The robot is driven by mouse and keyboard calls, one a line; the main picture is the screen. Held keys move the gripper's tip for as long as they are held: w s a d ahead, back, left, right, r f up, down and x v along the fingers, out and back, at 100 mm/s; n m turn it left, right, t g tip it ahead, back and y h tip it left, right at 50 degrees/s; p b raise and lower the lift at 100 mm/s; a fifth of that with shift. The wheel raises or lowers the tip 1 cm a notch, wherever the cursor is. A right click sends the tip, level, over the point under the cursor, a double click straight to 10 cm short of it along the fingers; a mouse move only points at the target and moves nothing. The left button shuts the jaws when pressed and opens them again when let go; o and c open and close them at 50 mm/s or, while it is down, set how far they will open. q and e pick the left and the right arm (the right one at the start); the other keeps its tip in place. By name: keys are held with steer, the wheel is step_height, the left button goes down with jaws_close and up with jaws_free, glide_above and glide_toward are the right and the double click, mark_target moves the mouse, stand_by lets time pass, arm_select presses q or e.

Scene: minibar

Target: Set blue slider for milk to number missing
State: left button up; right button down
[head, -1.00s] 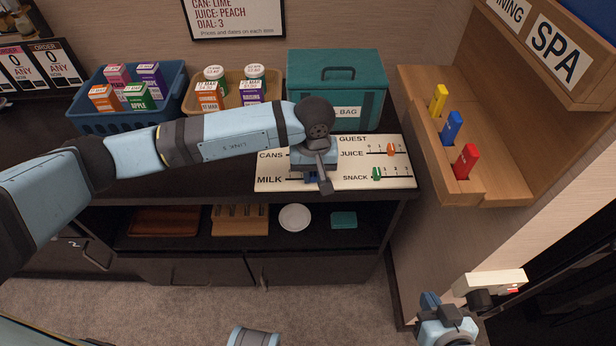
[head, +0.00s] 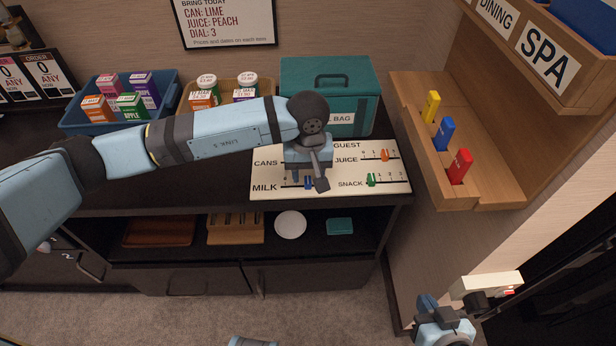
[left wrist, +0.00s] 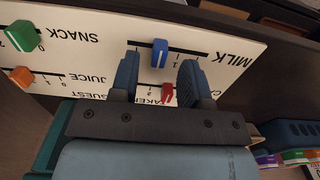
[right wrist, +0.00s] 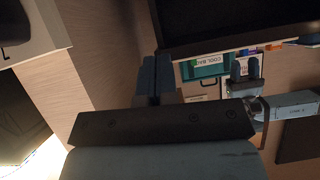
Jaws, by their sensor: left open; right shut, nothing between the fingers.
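The white slider panel (head: 262,172) lies on the dark counter, partly hidden by my left arm in the head view. The blue MILK slider (head: 308,183) stands on its line near the panel's front edge. In the left wrist view the blue slider (left wrist: 159,53) shows upside down, part way along the MILK line; its exact number is unclear. My left gripper (head: 316,178) is over the panel. In the left wrist view its open fingers (left wrist: 157,76) appear on either side of the blue slider; contact is not visible. My right gripper (head: 443,328) is shut and empty, low at the right.
A red slider (left wrist: 167,94), an orange JUICE slider (head: 384,155) and a green SNACK slider (head: 371,180) are close by. A teal cool bag (head: 340,92) stands behind the panel. A wooden rack (head: 492,180) with coloured tags is at the right.

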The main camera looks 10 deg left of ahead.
mark_target(308, 181)
arm_select(q)
step_height(308, 181, up, 11)
steer(key=shift+p, duration=0.4)
arm_select(e)
steer(key=shift+s+d+f, duration=0.1)
